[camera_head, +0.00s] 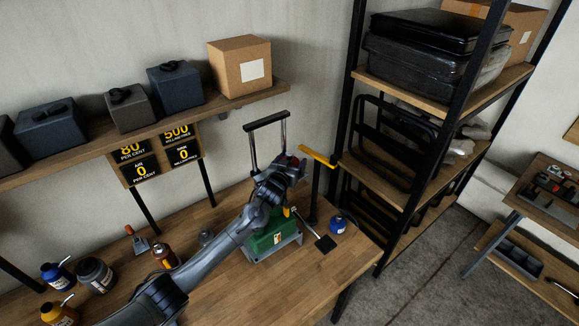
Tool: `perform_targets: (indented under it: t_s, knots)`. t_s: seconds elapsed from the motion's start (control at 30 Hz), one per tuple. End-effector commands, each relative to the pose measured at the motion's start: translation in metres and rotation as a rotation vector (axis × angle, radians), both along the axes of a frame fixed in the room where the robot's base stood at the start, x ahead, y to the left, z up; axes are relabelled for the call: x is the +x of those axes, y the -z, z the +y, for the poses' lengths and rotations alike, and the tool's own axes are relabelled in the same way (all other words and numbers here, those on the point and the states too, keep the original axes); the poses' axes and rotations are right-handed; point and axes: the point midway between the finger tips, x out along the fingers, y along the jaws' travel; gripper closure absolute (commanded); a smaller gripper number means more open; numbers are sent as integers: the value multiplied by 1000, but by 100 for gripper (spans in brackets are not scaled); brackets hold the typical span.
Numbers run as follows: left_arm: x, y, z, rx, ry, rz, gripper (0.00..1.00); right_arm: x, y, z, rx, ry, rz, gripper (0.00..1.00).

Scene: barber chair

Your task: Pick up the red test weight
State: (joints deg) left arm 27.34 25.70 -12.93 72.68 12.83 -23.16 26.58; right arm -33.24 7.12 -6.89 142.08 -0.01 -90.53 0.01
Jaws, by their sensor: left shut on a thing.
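My left arm comes in from the bottom left across the wooden bench. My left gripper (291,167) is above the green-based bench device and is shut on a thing. A small dark red patch shows at its fingers and looks like the red test weight (293,159); it is mostly hidden, so its shape cannot be made out. My right gripper is not in view.
The green device (275,238) has a tall black handle frame (265,121) and a yellow lever (318,157) close to the gripper. A blue container (338,222) stands to its right. Several bottles and jars (96,275) stand at left. A black rack (371,215) stands at right.

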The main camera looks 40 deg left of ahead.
Motion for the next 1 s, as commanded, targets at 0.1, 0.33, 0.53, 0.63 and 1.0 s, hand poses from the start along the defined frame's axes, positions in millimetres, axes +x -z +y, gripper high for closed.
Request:
perform_targets:
  t_s: [0.1,0.33,0.53,0.63,1.0]
  knots:
    - [0,0,0,0,0,0,95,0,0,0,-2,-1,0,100]
    - [1,-7,1,0,-1,-14,100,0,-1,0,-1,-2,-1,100]
    - [1,-9,1,0,-1,-14,100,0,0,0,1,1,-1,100]
    - [1,-15,1,0,-1,-16,100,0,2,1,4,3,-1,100]
    - [2,-50,-6,0,2,-16,100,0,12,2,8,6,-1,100]
